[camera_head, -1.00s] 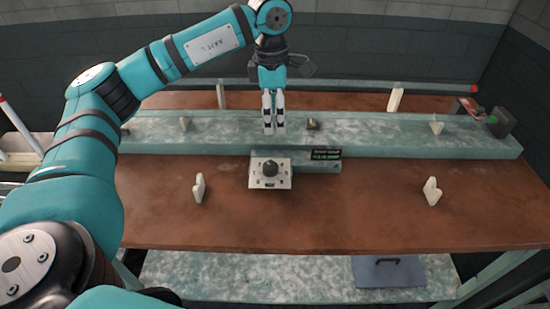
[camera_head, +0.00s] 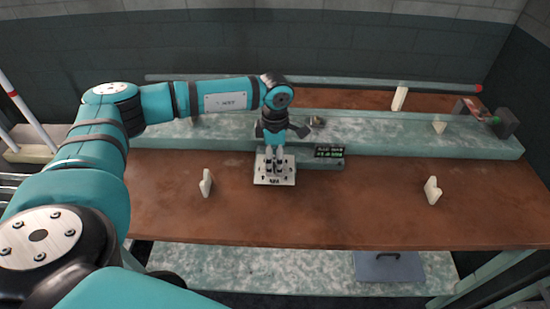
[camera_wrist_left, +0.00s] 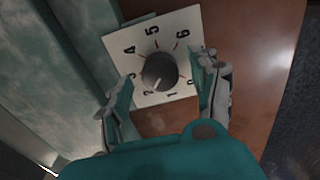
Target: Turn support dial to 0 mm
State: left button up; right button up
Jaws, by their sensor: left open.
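The support dial is a dark round knob (camera_wrist_left: 159,72) on a white square plate (camera_head: 262,181) marked with numerals 0 to 6. In the left wrist view a pale mark on the knob points toward the 2. My left gripper (camera_head: 275,172) is over the plate and mostly hides the knob in the head view. In the left wrist view the open fingers (camera_wrist_left: 165,75) are on either side of the knob, with gaps between. I cannot tell whether the fingertips are level with it. My right gripper is not in view.
A small dark display (camera_head: 329,151) with green text sits just right of the dial, its text unreadable. White upright supports stand left (camera_head: 206,183) and right (camera_head: 433,190) on the brown table (camera_head: 350,210). A long green-grey beam (camera_head: 400,135) runs behind. The front table area is clear.

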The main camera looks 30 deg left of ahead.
pick_arm(q)
jog(key=shift+f, duration=0.5)
jog(key=c, duration=1.2)
jog(key=shift+n, duration=0.3)
